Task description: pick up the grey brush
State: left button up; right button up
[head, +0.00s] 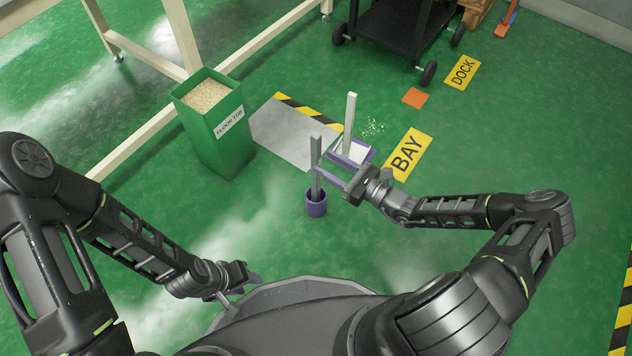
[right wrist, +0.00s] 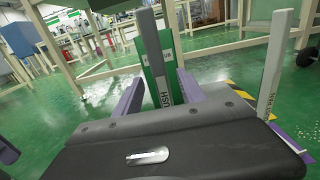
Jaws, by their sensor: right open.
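The grey brush (head: 316,165) stands upright, its long handle rising from a round purple holder (head: 316,207) on the floor. In the right wrist view, the brush handle (right wrist: 157,62), with dark lettering, shows between my two purple fingers. My right gripper (head: 326,168) is open at the handle, level with its middle; it also shows in the right wrist view (right wrist: 160,85). I cannot tell whether either finger touches the handle. The brush's lower end is hidden in the holder. My left gripper (head: 238,277) is low at the left, far from the brush; its jaws are unclear.
A purple dustpan (head: 361,152) with a tall pale handle (head: 349,122) stands just behind my right gripper. A green tub (head: 222,145) of grains, a grey floor plate (head: 290,135), spilled grains (head: 373,127) and a black cart (head: 395,28) lie beyond. The floor left of the holder is clear.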

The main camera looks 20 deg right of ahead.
aim_at(320, 161)
jog(key=x, duration=0.1)
jog(key=b+x, duration=0.1)
jog(key=x, duration=0.2)
jog(key=shift+f+b, duration=0.3)
jog(key=shift+b, duration=0.1)
jog(key=shift+w+a+r, duration=0.1)
jog(key=shift+w+a, duration=0.05)
jog(key=shift+w, duration=0.1)
jog(key=shift+c, duration=0.5)
grip_shut()
jog(key=shift+r, duration=0.1)
